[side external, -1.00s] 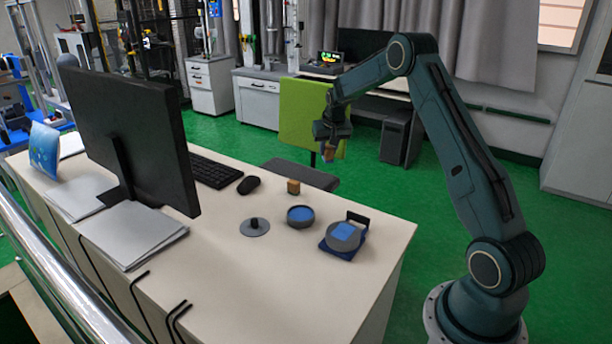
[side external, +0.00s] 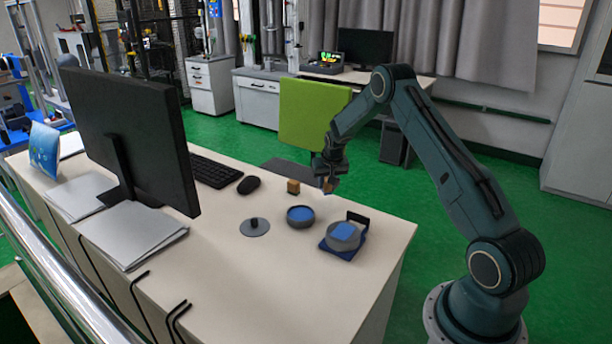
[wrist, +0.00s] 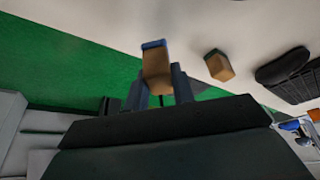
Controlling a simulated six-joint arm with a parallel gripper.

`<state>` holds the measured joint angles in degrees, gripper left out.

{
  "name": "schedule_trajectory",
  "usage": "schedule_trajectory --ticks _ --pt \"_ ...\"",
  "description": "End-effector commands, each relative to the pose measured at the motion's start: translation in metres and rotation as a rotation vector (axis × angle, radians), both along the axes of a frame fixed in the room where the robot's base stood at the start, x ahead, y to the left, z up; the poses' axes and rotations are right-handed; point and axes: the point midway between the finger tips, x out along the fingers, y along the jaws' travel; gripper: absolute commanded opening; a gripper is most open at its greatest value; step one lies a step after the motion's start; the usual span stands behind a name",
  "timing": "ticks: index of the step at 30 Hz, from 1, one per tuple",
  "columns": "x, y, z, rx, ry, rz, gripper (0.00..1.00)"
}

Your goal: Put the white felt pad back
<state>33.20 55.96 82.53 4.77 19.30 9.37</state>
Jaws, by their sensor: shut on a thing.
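My gripper (side external: 329,177) is shut on a tan wooden block with a blue edge (wrist: 156,66), held above the far edge of the desk. In the wrist view the fingers of my gripper (wrist: 159,84) sit on either side of this block. A similar small tan block (side external: 293,187) stands on the desk to the left; it also shows in the wrist view (wrist: 218,66). No white felt pad can be made out; the far face of the held block is hidden.
On the desk (side external: 240,290) are a round grey dish with blue inside (side external: 300,216), a grey lid with a black knob (side external: 254,227), and a dark blue holder (side external: 336,251) with a grey disc and blue square. A mouse (side external: 248,185), keyboard (side external: 215,171) and monitor (side external: 130,135) stand left.

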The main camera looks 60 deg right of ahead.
Motion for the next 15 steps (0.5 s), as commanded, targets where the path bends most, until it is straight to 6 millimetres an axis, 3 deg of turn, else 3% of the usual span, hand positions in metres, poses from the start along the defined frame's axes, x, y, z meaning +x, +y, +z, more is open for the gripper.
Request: schedule_trajectory --ticks 9,15 --pt "0.000 0.000 -0.033 0.002 0.002 0.000 0.04" --pt "0.000 0.000 -0.042 0.000 0.000 0.000 0.04"
